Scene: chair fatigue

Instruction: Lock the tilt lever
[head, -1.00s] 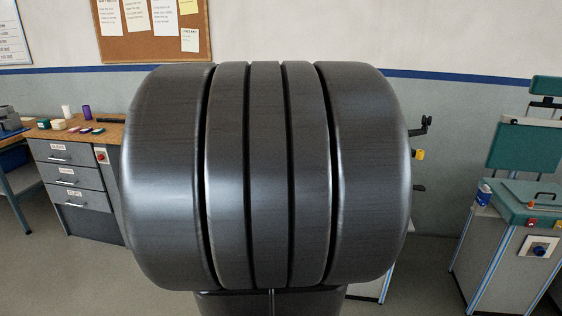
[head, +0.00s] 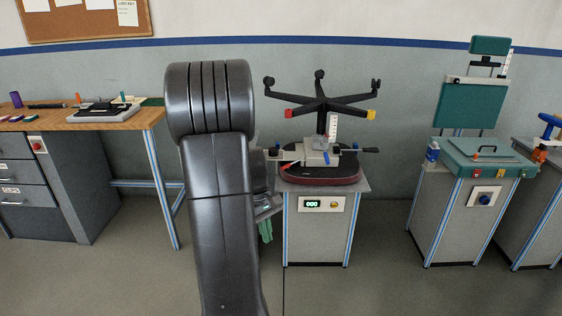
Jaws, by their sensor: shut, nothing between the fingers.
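An upside-down office chair stands on a grey test stand (head: 355,186). Its dark red-edged seat (head: 325,178) lies at the bottom, and its black five-arm base (head: 322,104) points up. Between them is a light grey tilt mechanism (head: 316,157). A lever with a black handle (head: 369,150) sticks out to the right of it. A red-tipped part (head: 289,165) and a blue part (head: 326,157) also show on it. I cannot tell which is the tilt lever. My arm stands just left of the chair and hides what is behind it. My gripper's fingers cannot be made out.
A wooden-topped bench (head: 85,122) with drawers is at the left. The stand carries a display box (head: 318,204). A green cloth-like thing (head: 265,231) hangs at its left side. A teal test machine (head: 480,157) is at the right. Floor is free between stand and machine.

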